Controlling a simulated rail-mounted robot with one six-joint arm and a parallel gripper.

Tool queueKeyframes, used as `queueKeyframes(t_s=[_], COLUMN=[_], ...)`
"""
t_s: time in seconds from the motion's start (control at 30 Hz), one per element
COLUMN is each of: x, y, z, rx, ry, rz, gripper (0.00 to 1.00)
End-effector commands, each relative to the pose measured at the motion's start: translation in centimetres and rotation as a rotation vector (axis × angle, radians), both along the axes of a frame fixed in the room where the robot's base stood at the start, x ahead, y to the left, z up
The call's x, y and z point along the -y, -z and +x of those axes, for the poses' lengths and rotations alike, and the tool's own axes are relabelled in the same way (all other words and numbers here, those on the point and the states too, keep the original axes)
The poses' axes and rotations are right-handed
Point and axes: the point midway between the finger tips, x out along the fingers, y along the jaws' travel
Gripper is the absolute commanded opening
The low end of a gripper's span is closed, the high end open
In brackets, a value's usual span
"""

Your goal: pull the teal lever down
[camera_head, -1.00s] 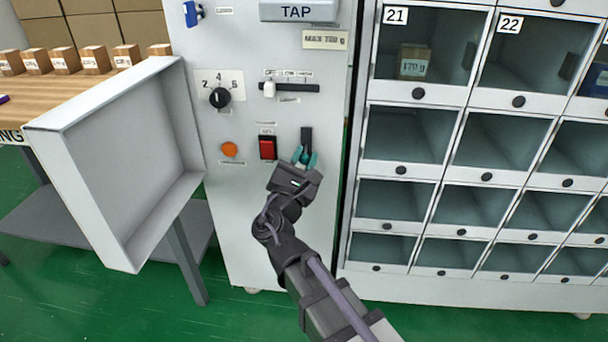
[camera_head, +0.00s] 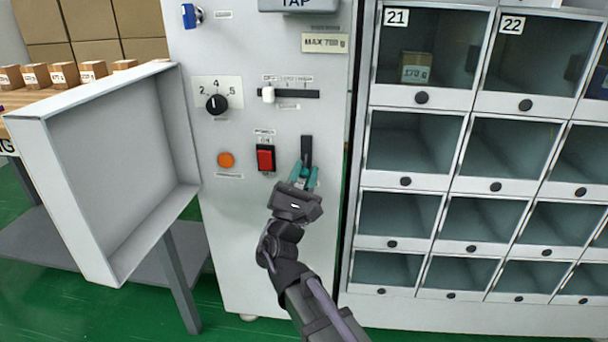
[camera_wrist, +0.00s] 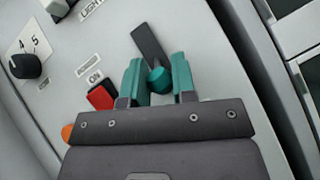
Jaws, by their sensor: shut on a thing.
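The teal lever's round knob (camera_wrist: 159,80) sits between the two teal fingers of my gripper (camera_wrist: 158,84) in the wrist view. My gripper is shut on it. The dark slot (camera_wrist: 150,44) runs up and away from the knob. In the head view my gripper (camera_head: 304,176) is at the lower part of the same dark slot (camera_head: 306,150) on the grey machine panel (camera_head: 240,240). The knob is mostly hidden there by the fingers.
A red power switch (camera_head: 265,159) and an orange button (camera_head: 226,160) are left of my gripper. A dial (camera_head: 217,104) and a white slider (camera_head: 268,95) are above. An open grey door (camera_head: 120,170) stands left; glass-fronted lockers (camera_head: 415,140) stand close on the right.

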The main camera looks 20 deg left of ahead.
Motion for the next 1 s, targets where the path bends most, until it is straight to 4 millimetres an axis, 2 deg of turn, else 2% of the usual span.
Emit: queueKeyframes(t_s=[0.1, 0.13, 0.37, 0.67, 0.77, 1.0], x=[-0.1, -0.1, 0.0, -0.1, -0.2, -0.8], y=[0.0, 0.0, 0.0, 0.6, 2.1, 6.2], z=[0.1, 0.1, 0.1, -0.4, -1.7, -6.3], rx=[-0.001, -0.001, -0.001, -0.001, -0.001, -0.001], ry=[0.0, 0.0, 0.0, -0.001, -0.002, -0.003], rz=[0.0, 0.0, 0.0, -0.001, 0.0, 0.0], gripper=[0.01, 0.28, 0.5, 0.5, 0.5, 0.5])
